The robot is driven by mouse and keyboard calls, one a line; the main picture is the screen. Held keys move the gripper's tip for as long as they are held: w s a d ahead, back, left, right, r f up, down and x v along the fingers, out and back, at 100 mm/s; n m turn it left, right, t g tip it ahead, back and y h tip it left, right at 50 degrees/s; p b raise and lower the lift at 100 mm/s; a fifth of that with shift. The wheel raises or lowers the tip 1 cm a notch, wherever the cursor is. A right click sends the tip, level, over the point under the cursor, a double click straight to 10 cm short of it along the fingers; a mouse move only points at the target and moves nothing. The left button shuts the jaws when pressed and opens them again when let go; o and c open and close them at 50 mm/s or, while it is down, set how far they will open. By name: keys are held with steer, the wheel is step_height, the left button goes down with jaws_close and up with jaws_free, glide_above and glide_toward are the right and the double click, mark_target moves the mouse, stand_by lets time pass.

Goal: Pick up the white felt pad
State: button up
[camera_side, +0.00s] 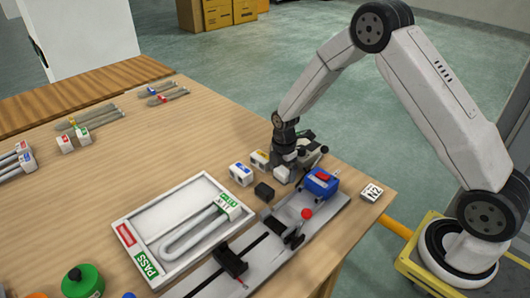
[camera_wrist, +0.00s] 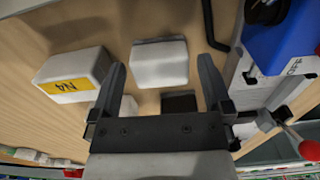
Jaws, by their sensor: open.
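A plain white block-like pad (camera_wrist: 160,62), which I take to be the felt pad, lies on the wooden table in the wrist view. It shows between the two fingers of my gripper (camera_wrist: 161,66), with a gap on each side. The fingers are apart and nothing is held. In the side view my gripper (camera_side: 287,160) points down at the table, low beside the rail fixture. A white patch (camera_side: 282,174) under it seems to be the pad, partly hidden by the fingers. I cannot tell the exact height of the fingertips over the table.
A yellow-labelled white block (camera_wrist: 75,72) is left of the fingers. A blue-labelled block (camera_side: 240,174) and a black block (camera_side: 264,191) stand close by. The rail fixture (camera_side: 330,208) with a blue unit (camera_side: 320,182) is at right. A tray (camera_side: 122,216) holds a U-shaped tube (camera_side: 190,234).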

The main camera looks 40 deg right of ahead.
steer(key=shift+f, duration=0.7)
steer(key=c, duration=1.2)
steer(key=shift+o, duration=0.2)
steer(key=shift+r, duration=0.15)
steer(key=shift+r, duration=0.8)
steer(key=s+a+r, duration=0.1)
steer(key=s+r, duration=1)
steer(key=s, duration=0.3)
